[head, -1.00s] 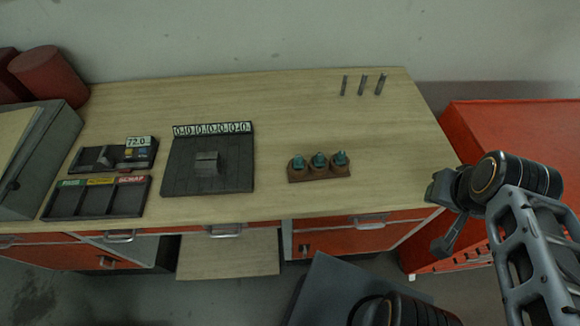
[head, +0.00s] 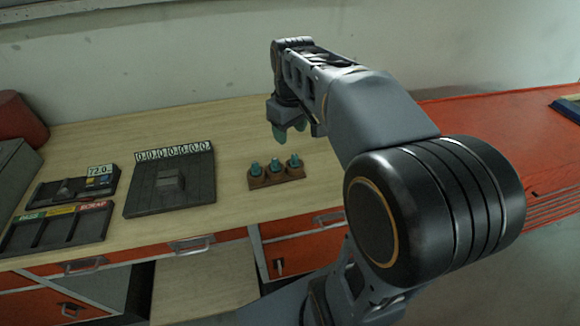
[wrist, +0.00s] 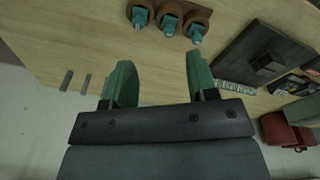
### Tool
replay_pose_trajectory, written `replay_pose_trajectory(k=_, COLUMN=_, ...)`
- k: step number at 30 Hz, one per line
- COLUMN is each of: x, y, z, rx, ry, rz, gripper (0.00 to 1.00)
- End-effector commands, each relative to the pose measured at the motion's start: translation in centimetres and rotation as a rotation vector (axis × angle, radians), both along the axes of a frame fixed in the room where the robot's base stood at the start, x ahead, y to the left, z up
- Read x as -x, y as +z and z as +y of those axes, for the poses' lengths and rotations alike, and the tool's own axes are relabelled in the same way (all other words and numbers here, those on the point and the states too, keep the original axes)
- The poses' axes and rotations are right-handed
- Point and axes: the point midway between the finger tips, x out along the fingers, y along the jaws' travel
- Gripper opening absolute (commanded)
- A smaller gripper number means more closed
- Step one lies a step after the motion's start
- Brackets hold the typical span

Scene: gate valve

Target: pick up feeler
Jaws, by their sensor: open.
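Thin grey metal strips, which look like the feelers, lie at the bench's back right. In the wrist view I see one grey strip (wrist: 66,80) and another grey strip (wrist: 85,84) to the left of my gripper (wrist: 160,72). A third may be hidden by the left finger. In the head view my arm hides them. My gripper (head: 288,131) is open and empty, with teal fingers pointing down above the bench, behind the wooden block in the head view. Nothing is between the fingers but bare bench top.
A wooden block (head: 276,179) holds three teal-topped pieces. A dark board with a number strip (head: 170,185), a gauge tray (head: 72,186) and a sorting tray (head: 55,230) stand to the left. A red cabinet (head: 470,115) is to the right. The back of the bench (head: 190,118) is clear.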

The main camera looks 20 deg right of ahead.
Motion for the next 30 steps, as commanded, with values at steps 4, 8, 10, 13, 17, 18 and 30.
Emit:
replay_pose_trajectory(k=4, x=-3.1, y=-0.7, z=-2.0, rx=-0.003, ry=0.079, rz=0.076, gripper=0.53)
replay_pose_trajectory(k=8, x=-4.4, y=-1.2, z=-3.0, rx=-0.008, ry=0.125, rz=0.112, gripper=0.53)
replay_pose_trajectory(k=10, x=-4.8, y=-2.0, z=-3.3, rx=-0.010, ry=0.137, rz=0.124, gripper=0.53)
replay_pose_trajectory(k=13, x=-4.9, y=-3.6, z=-3.4, rx=-0.012, ry=0.145, rz=0.130, gripper=0.53)
replay_pose_trajectory(k=17, x=-4.9, y=-5.9, z=-3.4, rx=-0.011, ry=0.146, rz=0.130, gripper=0.53)
replay_pose_trajectory(k=18, x=-4.9, y=-6.6, z=-3.4, rx=-0.012, ry=0.145, rz=0.129, gripper=0.53)
replay_pose_trajectory(k=30, x=-4.9, y=-9.8, z=-3.5, rx=-0.010, ry=0.144, rz=0.126, gripper=0.53)
